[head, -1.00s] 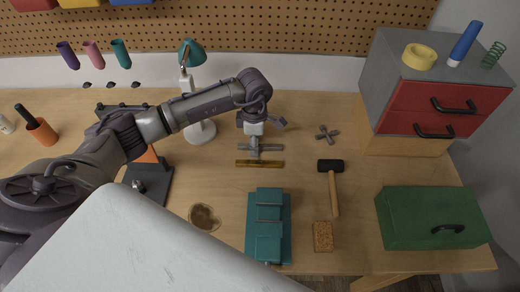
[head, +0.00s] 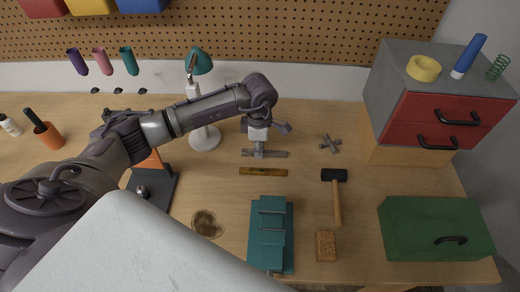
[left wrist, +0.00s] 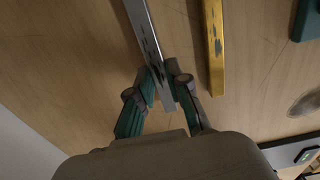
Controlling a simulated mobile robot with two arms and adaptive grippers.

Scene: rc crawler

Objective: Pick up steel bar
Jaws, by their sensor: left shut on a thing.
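The steel bar (head: 276,154) is a thin grey strip at the middle of the workbench in the head view, lying crosswise. My left gripper (head: 259,152) comes down on it from above, left of its middle. In the left wrist view, the silver bar (left wrist: 143,32) runs from the top edge down between the fingers of my left gripper (left wrist: 160,86). The fingers are shut on it near its lower end. I cannot tell whether the bar touches the bench. My right gripper is not in view.
A lamp (head: 205,138) stands behind-left. A grey cross-shaped piece (head: 329,143) lies right.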

